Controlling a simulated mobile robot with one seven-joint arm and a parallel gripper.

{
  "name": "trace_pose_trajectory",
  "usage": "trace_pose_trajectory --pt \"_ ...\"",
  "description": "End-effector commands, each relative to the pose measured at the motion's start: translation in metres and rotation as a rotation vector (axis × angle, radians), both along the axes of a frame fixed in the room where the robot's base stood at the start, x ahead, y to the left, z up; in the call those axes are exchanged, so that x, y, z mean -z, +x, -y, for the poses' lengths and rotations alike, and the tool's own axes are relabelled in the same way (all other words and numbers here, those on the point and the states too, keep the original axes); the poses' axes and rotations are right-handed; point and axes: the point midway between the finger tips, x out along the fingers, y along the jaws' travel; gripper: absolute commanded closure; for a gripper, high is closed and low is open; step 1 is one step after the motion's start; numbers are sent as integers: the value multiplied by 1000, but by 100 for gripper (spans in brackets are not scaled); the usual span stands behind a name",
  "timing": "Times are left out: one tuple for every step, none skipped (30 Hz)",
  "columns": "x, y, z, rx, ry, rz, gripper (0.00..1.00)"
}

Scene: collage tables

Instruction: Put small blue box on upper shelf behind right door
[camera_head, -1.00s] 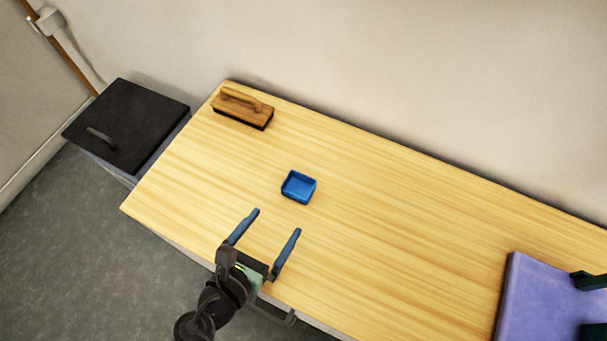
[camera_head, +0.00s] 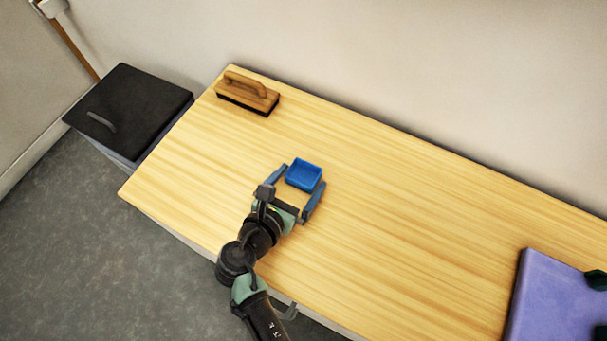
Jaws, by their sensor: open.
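The small blue box (camera_head: 304,174) is an open-topped square tray on the light wooden table (camera_head: 400,220), left of the table's middle. My gripper (camera_head: 301,179) is open, with its blue fingers on either side of the box. Whether the fingers touch the box I cannot tell. No shelf with a right door can be made out in this view.
A wooden brush (camera_head: 248,92) lies at the table's far left corner. A black-lidded bin (camera_head: 130,112) stands left of the table. A purple panel (camera_head: 558,295) with dark green parts is at the lower right. The table between is clear.

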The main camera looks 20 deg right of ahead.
Motion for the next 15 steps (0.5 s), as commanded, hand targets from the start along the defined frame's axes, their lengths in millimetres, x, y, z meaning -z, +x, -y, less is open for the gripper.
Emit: trace_pose_trajectory --pt "0 0 0 0 0 0 0" --pt "0 0 0 0 0 0 0" --pt "0 0 0 0 0 0 5" --pt "0 0 0 0 0 0 11" --pt "0 0 0 0 0 0 16" --pt "0 0 0 0 0 0 23" --pt "0 0 0 0 0 0 29" --pt "0 0 0 0 0 0 34" --pt "0 0 0 0 0 0 41" --pt "0 0 0 0 0 0 47" --pt "0 0 0 0 0 0 52" --pt "0 0 0 0 0 0 59" --pt "0 0 0 0 0 0 65" --pt "0 0 0 0 0 0 70" --pt "0 0 0 0 0 0 77"
